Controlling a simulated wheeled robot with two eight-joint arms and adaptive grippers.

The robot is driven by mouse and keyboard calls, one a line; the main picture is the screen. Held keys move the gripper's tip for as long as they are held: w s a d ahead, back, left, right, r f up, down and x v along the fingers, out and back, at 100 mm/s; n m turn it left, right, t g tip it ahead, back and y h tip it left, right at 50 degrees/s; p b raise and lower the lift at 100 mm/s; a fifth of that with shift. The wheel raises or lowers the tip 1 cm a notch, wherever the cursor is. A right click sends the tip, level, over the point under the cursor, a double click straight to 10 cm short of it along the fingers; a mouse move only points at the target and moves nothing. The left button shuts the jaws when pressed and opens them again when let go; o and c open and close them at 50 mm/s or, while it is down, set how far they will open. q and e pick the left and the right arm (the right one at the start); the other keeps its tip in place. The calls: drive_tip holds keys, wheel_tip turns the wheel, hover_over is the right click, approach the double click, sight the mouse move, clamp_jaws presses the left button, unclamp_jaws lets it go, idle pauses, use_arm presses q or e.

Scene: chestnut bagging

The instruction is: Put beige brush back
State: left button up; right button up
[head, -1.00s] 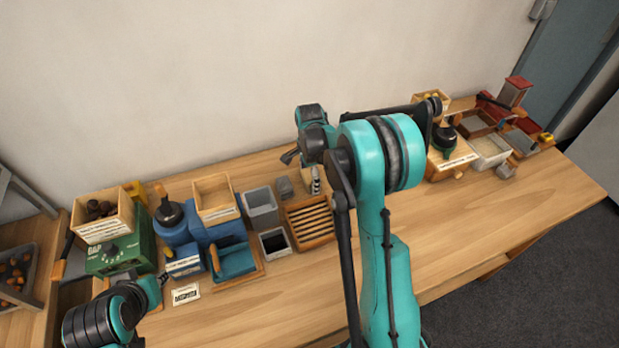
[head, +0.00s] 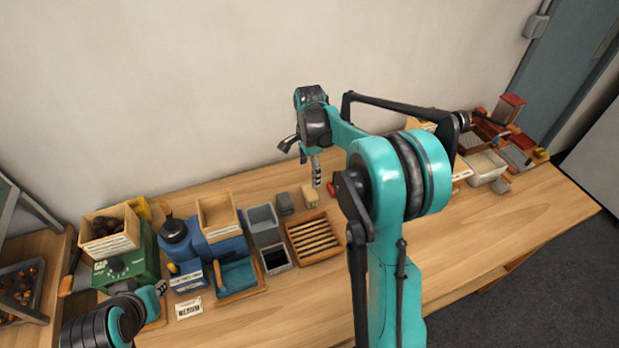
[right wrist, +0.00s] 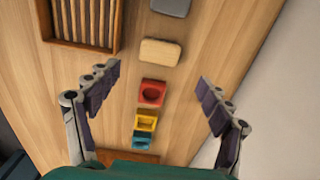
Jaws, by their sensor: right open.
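The beige brush (head: 310,196) lies on the table between a grey block (head: 285,203) and a small red piece (head: 331,189). In the right wrist view the beige brush (right wrist: 160,52) lies flat, just beyond the space between the fingertips, touching neither finger. My right gripper (head: 302,158) is open and empty above it. Its two spread fingers (right wrist: 159,78) also show in the right wrist view. My left gripper (head: 160,289) is small at the lower left, and its jaws cannot be made out.
A slatted wooden tray (head: 333,218) stands close to the brush. Red, yellow (right wrist: 146,123) and teal pieces line up beside it. Bins, a blue bottle (head: 174,238) and a green box (head: 120,262) crowd the left. The wall is close behind. The table front is mostly clear.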

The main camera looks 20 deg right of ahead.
drive_tip(key=s+a+r+n+t, duration=0.3)
drive_tip(key=s+a+r+n, duration=0.4)
drive_tip(key=s, duration=0.4)
drive_tip(key=s+a+n+t, duration=0.3)
drive_tip(key=s+n+t, duration=0.1)
drive_tip(key=s+n, duration=0.7)
drive_tip(key=shift+s+f+n, duration=0.15)
drive_tip(key=shift+n, duration=0.15)
wheel_tip(320, 180, down, 4)
drive_tip(key=b, duration=0.4)
